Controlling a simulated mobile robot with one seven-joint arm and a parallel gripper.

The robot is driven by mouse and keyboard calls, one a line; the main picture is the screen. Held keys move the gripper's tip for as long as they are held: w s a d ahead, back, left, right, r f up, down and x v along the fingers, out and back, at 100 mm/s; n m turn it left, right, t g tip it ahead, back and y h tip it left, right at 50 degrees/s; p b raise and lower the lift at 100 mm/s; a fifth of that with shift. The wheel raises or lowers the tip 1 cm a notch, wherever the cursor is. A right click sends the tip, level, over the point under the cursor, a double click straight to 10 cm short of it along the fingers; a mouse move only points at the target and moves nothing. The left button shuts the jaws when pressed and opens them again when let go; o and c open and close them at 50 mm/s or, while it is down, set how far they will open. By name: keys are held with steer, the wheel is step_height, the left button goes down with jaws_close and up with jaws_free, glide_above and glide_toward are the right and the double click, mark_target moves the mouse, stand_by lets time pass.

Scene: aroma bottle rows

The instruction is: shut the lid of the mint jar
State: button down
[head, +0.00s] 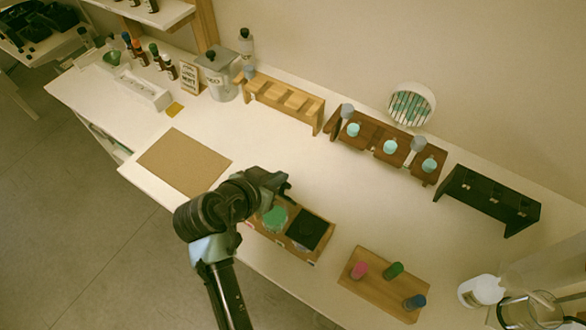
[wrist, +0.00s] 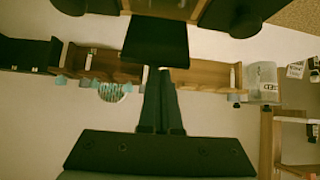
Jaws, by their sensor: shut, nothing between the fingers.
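In the head view, a low wooden holder (head: 318,256) stands at the front edge of the table. A round green opening (head: 275,217) shows in it, next to a flat black square lid (head: 305,230). The green one may be the mint jar; I cannot read a label. My gripper (head: 287,189) is shut and empty, just behind and above the green opening, and my arm hides the holder's left part. In the wrist view, my shut fingers (wrist: 159,75) end at the lower edge of a black square panel (wrist: 155,42). I cannot tell whether they touch it.
A wooden rack with coloured bottles (head: 383,288) lies to the right, near a white bottle (head: 481,291). Light (head: 283,106), brown (head: 386,147) and black (head: 487,199) racks line the back. A brown mat (head: 184,161) lies left. The middle table is clear.

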steer(key=t+b, duration=0.1)
steer(key=b, duration=0.1)
steer(key=s+a+f+t+h+b, duration=0.1)
steer(key=b, duration=0.1)
steer(key=shift+s+f+b, duration=0.2)
steer(key=shift+s+b, duration=0.05)
steer(key=shift+b, duration=0.15)
steer(key=s+a+f+t+h+b, duration=0.3)
steer(key=t+b, duration=0.4)
steer(key=b, duration=2.1)
steer(key=shift+s+f+h, duration=0.35)
steer(key=shift+s+h, duration=0.25)
steer(key=shift+h, duration=0.6)
steer(key=shift+s+a+f+b, duration=0.1)
steer(key=shift+a+b, duration=0.05)
steer(key=shift+b, duration=0.8)
